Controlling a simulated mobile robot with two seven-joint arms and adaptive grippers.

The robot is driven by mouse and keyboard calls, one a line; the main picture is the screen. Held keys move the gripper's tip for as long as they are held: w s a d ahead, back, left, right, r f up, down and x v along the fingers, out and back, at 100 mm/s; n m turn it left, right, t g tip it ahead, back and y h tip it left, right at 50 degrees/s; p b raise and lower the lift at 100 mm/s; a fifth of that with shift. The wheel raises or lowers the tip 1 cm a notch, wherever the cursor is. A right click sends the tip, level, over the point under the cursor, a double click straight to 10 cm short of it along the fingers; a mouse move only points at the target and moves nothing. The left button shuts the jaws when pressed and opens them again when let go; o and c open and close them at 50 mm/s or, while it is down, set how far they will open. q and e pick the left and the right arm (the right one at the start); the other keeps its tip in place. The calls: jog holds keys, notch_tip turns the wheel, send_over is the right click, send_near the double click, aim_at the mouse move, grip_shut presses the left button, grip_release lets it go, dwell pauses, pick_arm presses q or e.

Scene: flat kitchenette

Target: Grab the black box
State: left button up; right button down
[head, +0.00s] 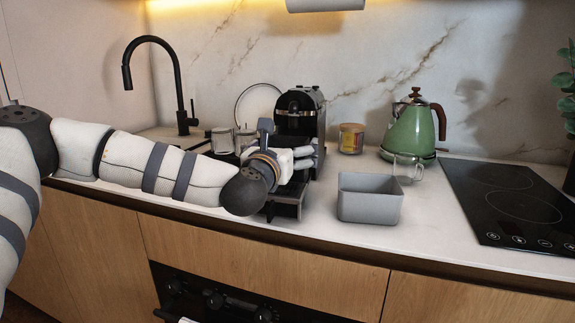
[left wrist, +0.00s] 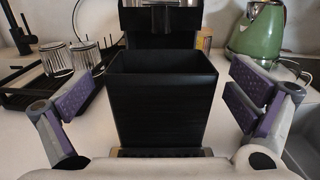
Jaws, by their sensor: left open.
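A black open-topped box (left wrist: 163,108) stands upright in front of the black coffee machine in the left wrist view. In the head view my left gripper (head: 293,147) covers most or all of the box's place. The same gripper shows in the left wrist view (left wrist: 165,92), open, with one finger on each side of the box. A visible gap lies between each finger and the box's sides. My right gripper is in neither view.
The coffee machine (head: 300,108) stands behind the gripper. A grey bin (head: 370,205), glass mug (head: 408,168), green kettle (head: 408,133) and candle jar (head: 351,138) are to the right, before a black cooktop (head: 512,205). Glasses (head: 222,140) stand left, near the tap (head: 180,90).

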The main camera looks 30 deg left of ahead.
pick_arm(q)
jog(key=shift+x, duration=1.25)
jog(key=c, duration=1.2)
jog(key=shift+c, duration=0.2)
jog(key=shift+r, duration=0.1)
